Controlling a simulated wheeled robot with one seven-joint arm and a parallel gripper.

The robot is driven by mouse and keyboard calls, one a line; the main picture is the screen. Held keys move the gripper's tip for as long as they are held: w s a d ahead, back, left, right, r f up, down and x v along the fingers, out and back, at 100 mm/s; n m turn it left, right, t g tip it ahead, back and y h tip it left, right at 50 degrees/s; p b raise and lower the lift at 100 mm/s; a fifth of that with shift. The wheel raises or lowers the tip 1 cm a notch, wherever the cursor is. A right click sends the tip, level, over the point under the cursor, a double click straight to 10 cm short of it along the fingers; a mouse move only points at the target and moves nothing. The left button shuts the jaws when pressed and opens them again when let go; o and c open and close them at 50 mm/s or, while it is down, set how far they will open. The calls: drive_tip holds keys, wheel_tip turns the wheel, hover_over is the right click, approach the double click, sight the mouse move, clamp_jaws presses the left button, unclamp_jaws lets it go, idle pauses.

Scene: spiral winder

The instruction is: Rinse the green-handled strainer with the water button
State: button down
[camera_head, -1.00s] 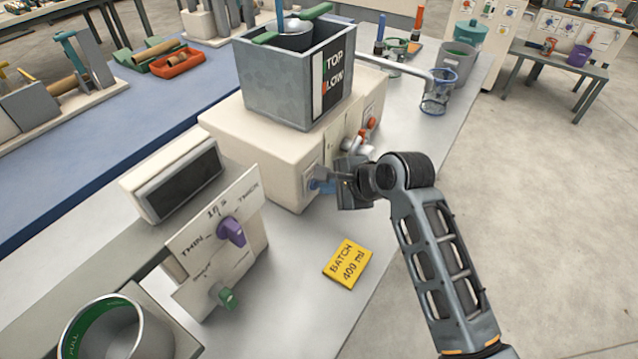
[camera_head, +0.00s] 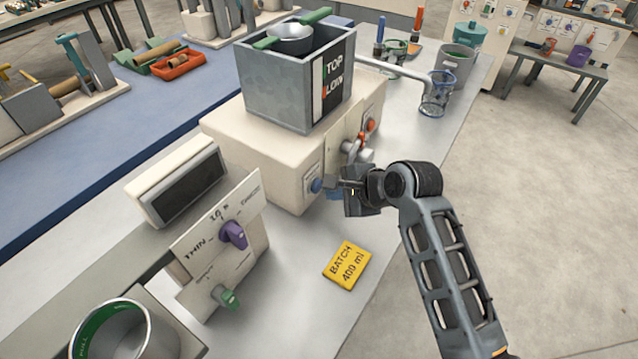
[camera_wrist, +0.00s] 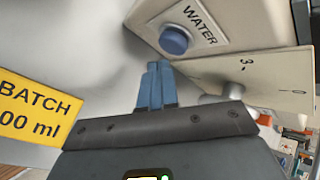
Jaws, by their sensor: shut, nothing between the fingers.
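The strainer (camera_head: 291,38) has green handles and a grey metal bowl. It rests across the top of the grey square bin on the cream machine. The blue water button (camera_head: 316,186) is on the machine's front face at its lower left corner. In the wrist view the button (camera_wrist: 174,40) sits beside the word WATER. My gripper (camera_head: 333,190) is shut and empty, its blue fingertips (camera_wrist: 157,72) pointing at the machine. The tips are just below the button in the wrist view, with a small gap between.
A yellow BATCH 400 ml card (camera_head: 347,265) lies on the bench. A panel with a purple knob (camera_head: 233,234) and a green knob (camera_head: 225,296) stands at left. Bare bench lies around the card.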

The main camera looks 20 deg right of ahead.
drive_tip(key=shift+s+d+r+p, duration=0.1)
drive_tip(key=shift+s+d+p, duration=0.45)
drive_tip(key=shift+s+p, duration=0.15)
drive_tip(key=shift+s+d+p, duration=0.2)
drive_tip(key=shift+s+d, duration=0.25)
drive_tip(key=shift+s, duration=0.2)
drive_tip(key=shift+s+d+p, duration=0.2)
drive_tip(key=shift+s+d, duration=0.25)
drive_tip(key=shift+s, duration=0.2)
